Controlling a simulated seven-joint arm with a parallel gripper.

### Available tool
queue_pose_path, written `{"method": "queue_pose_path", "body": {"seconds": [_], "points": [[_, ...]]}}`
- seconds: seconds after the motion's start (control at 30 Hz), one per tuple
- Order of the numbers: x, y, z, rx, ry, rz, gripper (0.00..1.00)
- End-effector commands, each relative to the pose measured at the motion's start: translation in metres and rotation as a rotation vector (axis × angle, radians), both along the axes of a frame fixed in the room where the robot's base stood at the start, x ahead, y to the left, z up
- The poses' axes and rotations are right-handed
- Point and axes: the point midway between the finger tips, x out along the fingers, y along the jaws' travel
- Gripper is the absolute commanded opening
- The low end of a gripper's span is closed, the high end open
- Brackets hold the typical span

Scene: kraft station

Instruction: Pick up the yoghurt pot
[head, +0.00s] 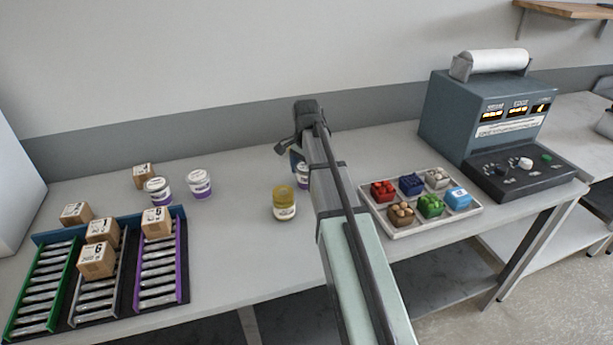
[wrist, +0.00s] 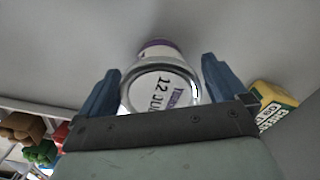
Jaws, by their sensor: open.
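A white yoghurt pot with a purple band and a silver-rimmed printed lid (wrist: 162,88) lies between the two blue fingers of my gripper (wrist: 161,70) in the wrist view. The fingers are open, one on each side, with a gap visible on the left; contact on the right is unclear. In the head view, a pot (head: 298,178) is mostly hidden behind my arm. Two similar white and purple pots, one (head: 158,191) and another (head: 199,184), stand further left on the table.
A yellow-topped tub (head: 285,203) stands close left of the hidden pot; a yellow and green cheese label (wrist: 273,105) shows in the wrist view. A white tray (head: 398,233) of coloured punnets is right. Racks with cartons (head: 96,260) are left. A machine (head: 490,120) stands far right.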

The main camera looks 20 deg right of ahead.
Motion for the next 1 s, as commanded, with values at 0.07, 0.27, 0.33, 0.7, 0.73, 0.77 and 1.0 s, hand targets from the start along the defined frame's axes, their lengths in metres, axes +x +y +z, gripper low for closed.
{"method": "queue_pose_path", "body": {"seconds": [0.07,0.27,0.33,0.7,0.73,0.77,1.0], "points": [[0.0002,0.0001,-0.0002,0.000,0.000,0.000,0.99],[0.0002,0.0000,0.0000,0.000,0.000,0.000,0.91],[0.0002,0.0000,0.0001,0.000,0.000,0.000,0.84],[0.0003,0.0000,0.0001,0.000,0.000,0.000,0.48],[0.0003,0.0000,0.0001,0.000,0.000,0.000,0.46],[0.0004,0.0001,0.0003,0.000,-0.001,0.000,0.44],[0.0004,0.0001,0.0015,0.000,-0.001,0.000,0.43]]}}
